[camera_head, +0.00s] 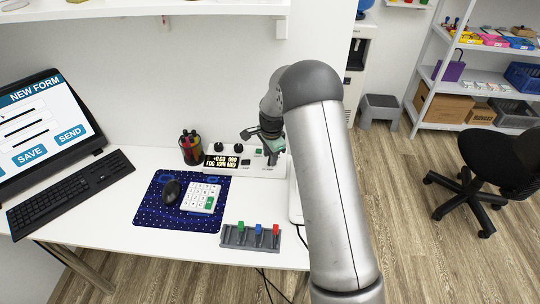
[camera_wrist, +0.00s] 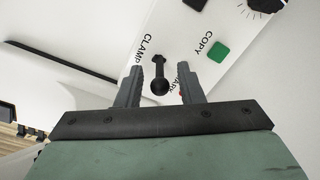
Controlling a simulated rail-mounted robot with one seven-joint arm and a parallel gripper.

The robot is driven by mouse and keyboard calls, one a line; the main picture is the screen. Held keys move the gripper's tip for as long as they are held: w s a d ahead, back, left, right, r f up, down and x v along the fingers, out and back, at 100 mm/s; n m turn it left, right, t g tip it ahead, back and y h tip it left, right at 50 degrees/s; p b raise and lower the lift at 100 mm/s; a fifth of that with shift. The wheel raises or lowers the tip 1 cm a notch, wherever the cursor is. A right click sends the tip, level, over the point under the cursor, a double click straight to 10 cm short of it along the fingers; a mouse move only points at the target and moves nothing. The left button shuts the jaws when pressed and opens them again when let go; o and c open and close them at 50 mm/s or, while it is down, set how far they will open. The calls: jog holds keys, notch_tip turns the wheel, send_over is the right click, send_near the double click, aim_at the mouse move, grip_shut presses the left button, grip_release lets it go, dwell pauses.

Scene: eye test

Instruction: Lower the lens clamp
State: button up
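The clamp lever (camera_wrist: 159,77) is a small black lever with a ball end, beside the word CLAMP on a white device panel. My gripper (camera_wrist: 160,82) is open in the wrist view. Its two grey fingers stand on either side of the lever, with a visible gap on both sides. In the head view my gripper (camera_head: 272,156) is at the right end of the white device (camera_head: 216,162), and the lever cannot be made out there. Whether the fingers reach down to the ball's depth is hard to tell.
A pen cup (camera_head: 191,149) stands left of the device.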

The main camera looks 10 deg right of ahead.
jog(key=shift+f, duration=0.5)
jog(key=shift+c, duration=0.3)
grip_shut()
jog(key=shift+d+f+b, duration=0.15)
jog(key=shift+b, duration=0.2)
jog(key=shift+d+y+b, duration=0.15)
jog(key=shift+y+b, duration=0.4)
jog(key=shift+y, duration=0.15)
jog(key=shift+o, duration=0.3)
grip_release()
